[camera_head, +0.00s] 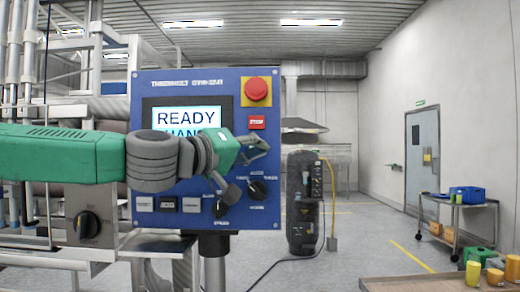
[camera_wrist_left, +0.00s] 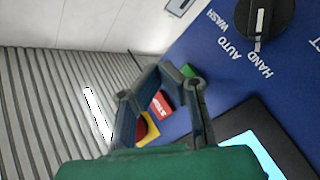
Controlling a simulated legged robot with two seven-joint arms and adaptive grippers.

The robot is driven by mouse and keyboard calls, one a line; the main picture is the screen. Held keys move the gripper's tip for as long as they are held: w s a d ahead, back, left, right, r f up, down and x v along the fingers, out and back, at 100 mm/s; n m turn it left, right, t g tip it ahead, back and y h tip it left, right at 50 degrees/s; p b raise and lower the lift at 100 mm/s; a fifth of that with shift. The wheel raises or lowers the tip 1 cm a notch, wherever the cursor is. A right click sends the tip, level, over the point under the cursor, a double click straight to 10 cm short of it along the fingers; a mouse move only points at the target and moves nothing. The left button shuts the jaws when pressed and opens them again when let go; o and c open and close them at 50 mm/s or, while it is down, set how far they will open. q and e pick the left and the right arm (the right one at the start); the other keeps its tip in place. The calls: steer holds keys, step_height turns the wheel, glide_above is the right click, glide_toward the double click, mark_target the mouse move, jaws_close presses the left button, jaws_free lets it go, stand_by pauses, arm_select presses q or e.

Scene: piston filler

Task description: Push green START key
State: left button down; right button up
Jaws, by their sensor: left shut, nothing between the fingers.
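The blue control panel (camera_head: 180,84) stands upright in front of me. The green START key (camera_wrist_left: 188,71) shows partly in the left wrist view, behind my fingertips, beside the red STOP key (camera_wrist_left: 161,104). In the head view my left gripper (camera_head: 259,150) covers the place below the red STOP key (camera_head: 257,122), and I cannot make out the green key there. My left gripper (camera_wrist_left: 170,72) is shut and empty, its tips close to the green key. I cannot tell whether they touch it. My right gripper is not in view.
A red emergency button (camera_head: 256,89) sits above the STOP key. The screen (camera_head: 186,116) reads READY. A selector knob (camera_head: 257,188) lies just below the gripper; a HAND/AUTO/WASH knob (camera_wrist_left: 264,18) shows in the wrist view. Metal framework (camera_head: 75,110) stands at the left.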

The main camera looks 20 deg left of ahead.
arm_select(q)
steer(key=shift+w+a+f, duration=0.1)
steer(key=shift+w+a, duration=0.6)
steer(key=shift+a, duration=0.15)
steer(key=shift+d, duration=0.55)
steer(key=shift+a, duration=0.1)
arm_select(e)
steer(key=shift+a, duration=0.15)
arm_select(q)
steer(key=shift+a, duration=0.35)
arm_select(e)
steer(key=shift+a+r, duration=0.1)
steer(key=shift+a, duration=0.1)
arm_select(q)
steer(key=shift+d, duration=0.35)
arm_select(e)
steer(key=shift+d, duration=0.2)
arm_select(q)
steer(key=shift+w+a, duration=0.15)
steer(key=shift+w, duration=0.1)
steer(key=shift+a, duration=0.1)
steer(key=shift+a, duration=0.1)
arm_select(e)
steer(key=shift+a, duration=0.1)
